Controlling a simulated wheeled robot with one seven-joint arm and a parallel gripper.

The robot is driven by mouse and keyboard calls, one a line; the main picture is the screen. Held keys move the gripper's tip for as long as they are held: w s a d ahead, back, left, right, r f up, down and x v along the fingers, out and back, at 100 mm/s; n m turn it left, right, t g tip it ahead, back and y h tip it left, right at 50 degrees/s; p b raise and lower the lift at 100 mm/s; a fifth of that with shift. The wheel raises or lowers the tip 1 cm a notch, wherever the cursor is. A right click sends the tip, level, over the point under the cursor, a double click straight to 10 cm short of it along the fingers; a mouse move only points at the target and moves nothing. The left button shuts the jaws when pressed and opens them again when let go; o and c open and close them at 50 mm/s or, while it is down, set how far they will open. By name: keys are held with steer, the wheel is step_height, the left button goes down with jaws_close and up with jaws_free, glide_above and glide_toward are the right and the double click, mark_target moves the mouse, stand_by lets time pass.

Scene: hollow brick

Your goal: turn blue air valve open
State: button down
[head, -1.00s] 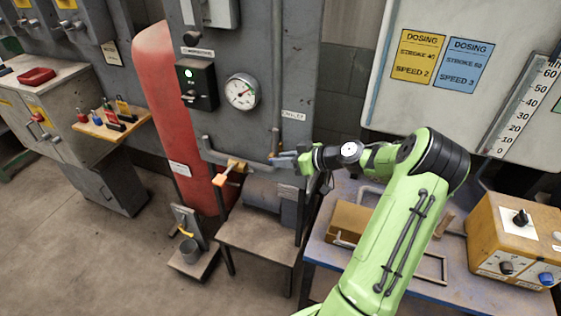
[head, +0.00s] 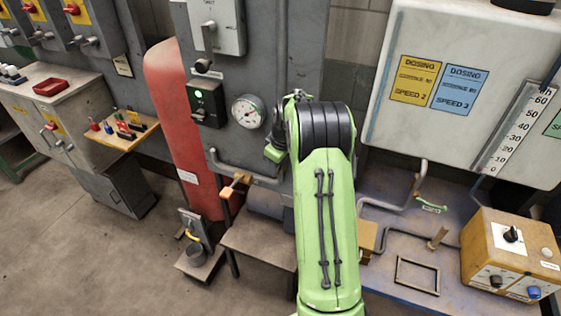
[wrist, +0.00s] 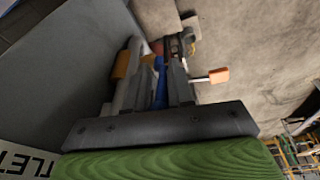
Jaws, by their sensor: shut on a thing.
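The blue air valve handle (wrist: 161,88) shows as a narrow blue strip between the two dark fingers of my gripper (wrist: 161,72) in the wrist view. My gripper is shut on it. The rest of the valve is mostly hidden by the fingers. In the head view my green arm stands in front of the grey panel and hides both my gripper and the blue valve. How far the handle is turned cannot be seen.
A grey pipe (head: 240,177) with an orange handle (head: 228,191) runs left of my arm; the orange handle also shows in the wrist view (wrist: 218,75). A gauge (head: 248,111) and a green lamp (head: 197,94) are on the panel. A yellow control box (head: 508,245) stands right.

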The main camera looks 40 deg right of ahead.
steer(key=shift+w+a+r+g+h+p, duration=0.25)
steer(key=shift+w+g+h+p, duration=0.15)
steer(key=shift+g+p, duration=0.45)
steer(key=shift+f+p, duration=0.15)
steer(key=shift+p, duration=0.15)
steer(key=shift+f+g, duration=0.1)
steer(key=shift+g, duration=0.15)
steer(key=shift+a, duration=0.1)
steer(key=c, duration=1.2)
jaws_free()
steer(key=shift+w, duration=0.1)
steer(key=shift+o, duration=0.2)
step_height(320, 180, up, 16)
steer(key=a+p, duration=0.1)
steer(key=shift+s+a+f, duration=0.15)
steer(key=shift+s+a, duration=0.05)
steer(key=shift+s, duration=0.05)
